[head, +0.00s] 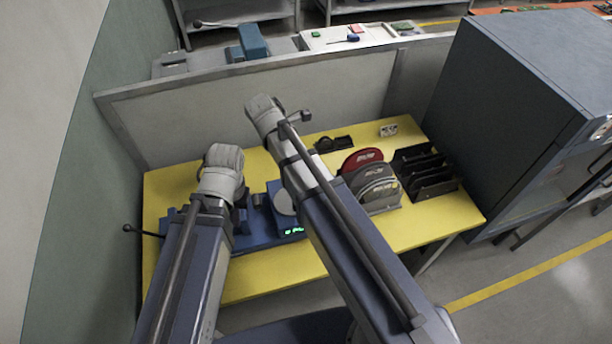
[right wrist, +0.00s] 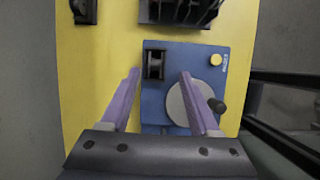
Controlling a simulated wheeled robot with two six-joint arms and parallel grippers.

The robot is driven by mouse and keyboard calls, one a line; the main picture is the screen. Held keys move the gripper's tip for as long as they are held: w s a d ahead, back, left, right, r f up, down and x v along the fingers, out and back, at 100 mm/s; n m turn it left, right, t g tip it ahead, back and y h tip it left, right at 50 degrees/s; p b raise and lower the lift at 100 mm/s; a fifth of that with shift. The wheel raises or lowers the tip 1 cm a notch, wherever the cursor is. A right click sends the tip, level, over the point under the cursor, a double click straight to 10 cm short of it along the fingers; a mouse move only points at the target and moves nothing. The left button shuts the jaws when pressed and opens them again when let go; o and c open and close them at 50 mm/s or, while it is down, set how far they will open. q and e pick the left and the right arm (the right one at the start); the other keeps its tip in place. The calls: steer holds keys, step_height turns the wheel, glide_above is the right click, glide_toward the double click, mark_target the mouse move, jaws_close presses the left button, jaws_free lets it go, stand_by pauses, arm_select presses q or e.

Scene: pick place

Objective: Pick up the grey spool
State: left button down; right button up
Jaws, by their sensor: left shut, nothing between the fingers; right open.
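Round grey discs (head: 377,187) stand upright in a rack right of my right arm in the head view; one may be the grey spool, but I cannot tell. My left gripper (head: 241,203) is shut and empty, low over the blue device (head: 288,233), its tips partly hidden by its wrist. My right gripper (right wrist: 160,74) is open and empty in the right wrist view. Its fingers reach over the blue device, with a small dark holder (right wrist: 154,65) between their tips and a flat grey disc (right wrist: 187,103) by the right finger. In the head view the right arm hides its fingers.
A red disc (head: 361,157) stands behind the grey ones. A black slotted rack (head: 428,175) is to their right. The yellow table (head: 440,222) has a low panel (head: 200,120) behind and a large dark cabinet (head: 510,90) at right. Its front right is clear.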

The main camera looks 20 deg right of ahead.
steer(key=shift+f, duration=0.1)
steer(key=b+x, duration=0.4)
steer(key=shift+w+a+f, duration=0.15)
steer(key=shift+w+f, duration=0.2)
steer(key=shift+w, duration=0.05)
arm_select(q)
step_height(320, 180, down, 5)
steer(key=shift+f+b, duration=0.1)
steer(key=shift+b, duration=0.35)
arm_select(e)
steer(key=shift+d+f, duration=0.2)
steer(key=shift+f, duration=0.1)
steer(key=shift+r, duration=0.1)
jaws_close()
